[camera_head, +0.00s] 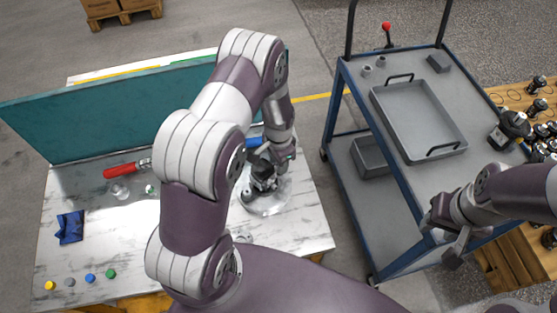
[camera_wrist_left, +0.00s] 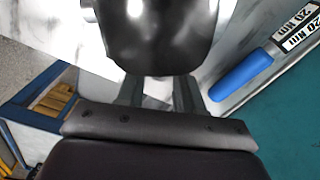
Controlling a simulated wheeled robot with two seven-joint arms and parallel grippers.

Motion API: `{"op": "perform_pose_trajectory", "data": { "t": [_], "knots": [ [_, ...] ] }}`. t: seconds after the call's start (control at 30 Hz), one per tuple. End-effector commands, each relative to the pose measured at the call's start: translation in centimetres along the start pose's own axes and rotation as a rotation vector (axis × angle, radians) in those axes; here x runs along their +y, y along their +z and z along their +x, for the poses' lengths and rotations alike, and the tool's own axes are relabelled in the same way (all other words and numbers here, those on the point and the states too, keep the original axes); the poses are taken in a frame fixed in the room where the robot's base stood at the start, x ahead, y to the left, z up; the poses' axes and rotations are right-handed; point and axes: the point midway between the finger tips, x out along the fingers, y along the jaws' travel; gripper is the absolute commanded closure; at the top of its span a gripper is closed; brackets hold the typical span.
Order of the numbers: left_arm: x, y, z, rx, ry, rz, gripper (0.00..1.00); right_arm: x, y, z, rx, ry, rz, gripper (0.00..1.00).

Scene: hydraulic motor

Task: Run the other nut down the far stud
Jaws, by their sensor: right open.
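The black motor (camera_head: 262,176) stands on a round, clear-looking plate (camera_head: 268,207) on the white work table. My left gripper (camera_head: 284,156) is at the motor's far right side, very close to it. In the left wrist view, a large glossy black body (camera_wrist_left: 155,35) fills the top centre, and my left fingers (camera_wrist_left: 158,92) reach under it, apart. Their tips are hidden, so I cannot tell whether they hold anything. The nut and the far stud cannot be made out. My right gripper (camera_head: 448,243) is open and empty beside the cart's near edge.
A blue-handled torque tool (camera_wrist_left: 245,75) lies near the teal panel (camera_head: 110,115). The cart (camera_head: 350,85) carries a grey tray (camera_head: 405,100).

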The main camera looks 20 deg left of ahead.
Motion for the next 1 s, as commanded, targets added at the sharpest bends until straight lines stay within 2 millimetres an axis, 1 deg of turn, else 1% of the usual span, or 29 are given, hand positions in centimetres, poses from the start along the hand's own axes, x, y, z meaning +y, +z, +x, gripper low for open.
{"op": "perform_pose_trajectory", "data": {
  "t": [0.1,0.13,0.2,0.3,0.87,0.9,1.0],
  "knots": [
    [0.0,-0.01,-0.1,0.0,0.0,-0.32,0.64,0.0,-0.03,-0.29,0.0,0.0,0.0,0.57],
    [-0.01,-0.02,-0.1,0.0,0.0,-0.395,0.64,0.0,-0.04,-0.32,0.0,0.0,0.0,0.57],
    [-0.01,-0.03,-0.08,0.001,0.0,-0.536,0.64,0.0,-0.04,-0.36,0.0,0.0,0.0,0.57],
    [-0.01,-0.03,-0.04,0.001,0.0,-0.639,0.64,0.0,-0.04,-0.36,0.0,0.0,0.0,0.57],
    [0.01,0.01,0.02,0.001,0.0,-0.65,0.64,0.0,-0.05,-0.43,0.0,0.0,0.0,0.57],
    [0.01,0.01,0.02,0.001,0.0,-0.649,0.7,0.0,-0.05,-0.43,0.0,0.0,0.0,0.57],
    [0.01,0.02,0.02,0.0,0.0,-0.649,1.0,0.0,-0.05,-0.43,0.0,0.0,0.0,0.57]
  ]
}}
